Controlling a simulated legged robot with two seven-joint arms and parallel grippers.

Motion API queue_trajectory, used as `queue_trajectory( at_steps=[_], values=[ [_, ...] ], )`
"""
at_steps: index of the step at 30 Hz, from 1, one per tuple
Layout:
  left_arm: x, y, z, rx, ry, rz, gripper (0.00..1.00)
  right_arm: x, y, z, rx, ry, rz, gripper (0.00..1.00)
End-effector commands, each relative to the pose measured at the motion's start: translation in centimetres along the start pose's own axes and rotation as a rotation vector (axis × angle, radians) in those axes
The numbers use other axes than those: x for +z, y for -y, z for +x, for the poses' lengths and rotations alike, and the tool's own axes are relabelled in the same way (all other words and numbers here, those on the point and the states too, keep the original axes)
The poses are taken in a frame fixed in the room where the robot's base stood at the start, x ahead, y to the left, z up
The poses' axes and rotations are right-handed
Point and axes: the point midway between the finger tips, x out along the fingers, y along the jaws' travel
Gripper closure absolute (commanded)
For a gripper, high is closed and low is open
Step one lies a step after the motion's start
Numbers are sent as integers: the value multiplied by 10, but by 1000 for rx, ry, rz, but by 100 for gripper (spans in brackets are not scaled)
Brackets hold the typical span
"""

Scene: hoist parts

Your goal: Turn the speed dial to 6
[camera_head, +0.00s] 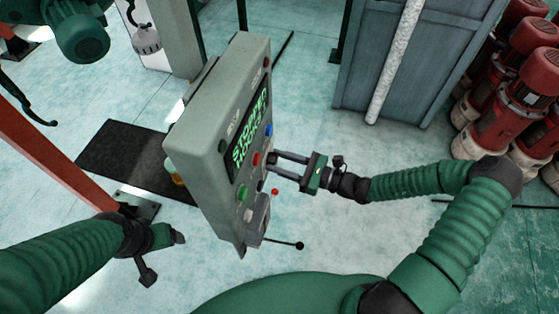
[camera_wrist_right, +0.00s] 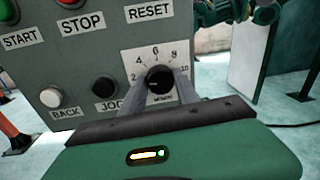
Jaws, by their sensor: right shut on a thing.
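The black speed dial (camera_wrist_right: 159,79) shows in the right wrist view on the grey panel, inside a white scale marked 2 to 10. The 6 is at the top of the scale. A small light mark shows at the dial's left side, but I cannot read its setting surely. My right gripper (camera_head: 272,162) is at the control box (camera_head: 205,120), its fingers shut on the dial, one on each side. It also shows in the right wrist view (camera_wrist_right: 160,92). In the head view the dial is hidden. My left gripper (camera_head: 165,245) hangs left of the box, apart from it.
Start (camera_wrist_right: 8,12), stop, back (camera_wrist_right: 50,97) and jog (camera_wrist_right: 104,87) buttons sit left of the dial. The box has a green-lettered screen (camera_head: 250,138) and a lever (camera_head: 285,243) below. Red motors (camera_head: 510,105) and a grey cabinet (camera_head: 410,65) stand behind right.

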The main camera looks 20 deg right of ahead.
Motion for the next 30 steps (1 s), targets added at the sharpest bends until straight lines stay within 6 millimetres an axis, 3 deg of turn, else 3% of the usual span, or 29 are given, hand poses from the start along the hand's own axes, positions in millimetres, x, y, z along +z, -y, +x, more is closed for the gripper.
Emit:
queue_trajectory(
  at_steps=[11, 30],
  values=[
    [-4, 0, -19, 0, 0, 0, 24, 2, 1, -1, -1, -19, 143, 100],
    [-15, 0, -64, 0, 0, 0, 24, 2, 4, -1, 1, -73, 724, 100]
  ],
)
